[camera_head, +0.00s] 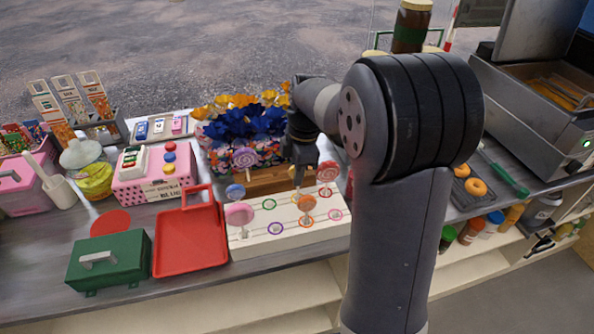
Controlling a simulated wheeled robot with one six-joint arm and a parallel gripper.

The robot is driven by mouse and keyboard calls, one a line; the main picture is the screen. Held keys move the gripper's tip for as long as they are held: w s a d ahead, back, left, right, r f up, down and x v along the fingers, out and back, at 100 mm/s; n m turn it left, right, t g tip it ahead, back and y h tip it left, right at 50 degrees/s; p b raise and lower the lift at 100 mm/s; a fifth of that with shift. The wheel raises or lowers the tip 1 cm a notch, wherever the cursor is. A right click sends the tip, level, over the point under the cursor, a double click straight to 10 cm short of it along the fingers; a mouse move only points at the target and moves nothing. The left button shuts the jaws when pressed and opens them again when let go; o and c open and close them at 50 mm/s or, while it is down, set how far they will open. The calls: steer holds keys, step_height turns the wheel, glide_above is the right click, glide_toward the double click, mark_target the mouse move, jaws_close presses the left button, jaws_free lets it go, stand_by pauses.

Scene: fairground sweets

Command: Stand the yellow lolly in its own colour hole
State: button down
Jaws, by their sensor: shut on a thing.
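The white lolly stand (290,243) is in the middle of the counter, with coloured rings around its holes. A green ring (269,204) and a purple ring (276,228) show with no lolly in them. Blue (235,191), pink (239,214), orange (307,202) and red (327,171) lollies stand at it, and a purple swirl lolly (245,157) shows at the back. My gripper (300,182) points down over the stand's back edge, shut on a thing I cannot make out. I cannot pick out the yellow lolly or a yellow ring.
A wooden box of blue and orange wrapped sweets (270,181) stands close behind the stand. A red tray (188,240) and a green box (108,262) are to the left. A pink box (155,180) stands behind them.

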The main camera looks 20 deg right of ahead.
steer(key=shift+f+b, duration=0.8)
steer(key=shift+f, duration=0.35)
steer(key=c, duration=0.8)
jaws_free()
steer(key=shift+o, duration=0.2)
steer(key=shift+r, duration=0.1)
step_height(320, 180, up, 9)
steer(key=p, duration=0.7)
